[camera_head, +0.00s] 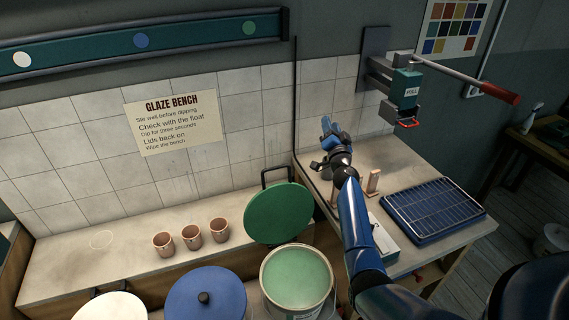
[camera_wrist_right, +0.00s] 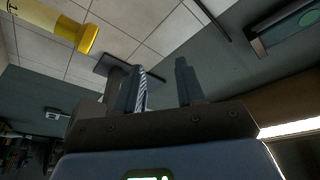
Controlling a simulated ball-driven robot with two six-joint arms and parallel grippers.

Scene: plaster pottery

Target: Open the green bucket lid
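The green bucket lid (camera_head: 280,213) stands tilted up behind its bucket, off the opening, with a black frame at its top edge. The open bucket (camera_head: 297,281) shows pale green glaze inside. My right arm comes in from the lower right, and my right gripper (camera_head: 328,124) is up near the tiled wall, above and right of the lid, apart from it. My left gripper is out of view.
A blue bucket lid (camera_head: 205,297) and a white one (camera_head: 110,307) lie left of the green bucket. Three clay cups (camera_head: 192,237) stand on the bench. A blue rack tray (camera_head: 435,208) is on the right bench, below a wall-mounted lever press (camera_head: 407,88). A yellow tube (camera_wrist_right: 55,22) shows in the wrist view.

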